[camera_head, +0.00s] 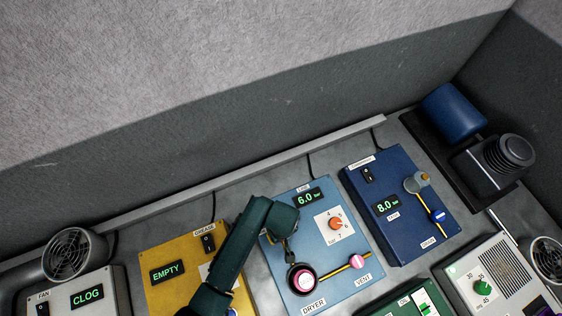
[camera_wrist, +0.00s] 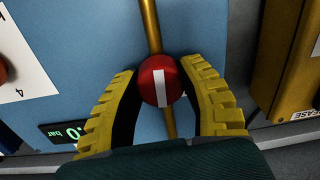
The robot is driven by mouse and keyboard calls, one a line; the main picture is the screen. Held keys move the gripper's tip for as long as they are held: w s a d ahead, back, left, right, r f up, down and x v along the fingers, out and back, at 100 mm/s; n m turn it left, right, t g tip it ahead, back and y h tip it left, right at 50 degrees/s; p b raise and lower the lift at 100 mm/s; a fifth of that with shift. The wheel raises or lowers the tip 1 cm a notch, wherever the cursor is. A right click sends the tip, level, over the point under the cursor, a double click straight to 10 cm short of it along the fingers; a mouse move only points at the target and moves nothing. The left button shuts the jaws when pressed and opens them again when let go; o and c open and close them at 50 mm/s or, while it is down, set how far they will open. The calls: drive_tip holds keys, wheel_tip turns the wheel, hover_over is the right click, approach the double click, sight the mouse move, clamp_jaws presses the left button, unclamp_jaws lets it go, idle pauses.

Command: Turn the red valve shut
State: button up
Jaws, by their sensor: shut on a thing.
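The red valve (camera_wrist: 160,81) is a round red knob with a white stripe, seen in the wrist view. It sits on a brass pipe (camera_wrist: 151,22) that runs across a light blue panel. The stripe lies roughly along the pipe. My gripper (camera_wrist: 160,70) has yellow ribbed fingers, one on each side of the knob, and is shut on it. In the head view my dark green arm reaches over the left part of the light blue panel (camera_head: 345,205). There the arm hides the red valve and the fingertips.
A yellow grease box (camera_head: 160,253) stands left, a dark blue box (camera_head: 385,180) right.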

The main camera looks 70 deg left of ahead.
drive_tip(key=m+p, duration=0.1)
drive_tip(key=m, duration=0.1)
drive_tip(key=m+p, duration=0.1)
drive_tip(key=p, duration=0.1)
drive_tip(key=shift+d+r+m+p, duration=0.1)
drive_tip(key=shift+r+m+p, duration=0.1)
drive_tip(key=shift+m+p, duration=0.15)
drive_tip(key=m+p, duration=0.2)
drive_tip(key=m, duration=0.2)
drive_tip(key=shift+s+f+m+p, duration=0.1)
drive_tip(key=shift+m+p, duration=0.15)
drive_tip(key=shift+p, duration=0.15)
drive_tip(key=m+p, duration=0.2)
drive_tip(key=m, duration=0.2)
drive_tip(key=shift+f+m, duration=0.1)
drive_tip(key=shift+m, duration=0.2)
drive_tip(key=shift+f+m+p, duration=0.1)
drive_tip(key=shift+m+p, duration=0.5)
drive_tip(key=shift+m, duration=1.6)
drive_tip(key=o, duration=1.2)
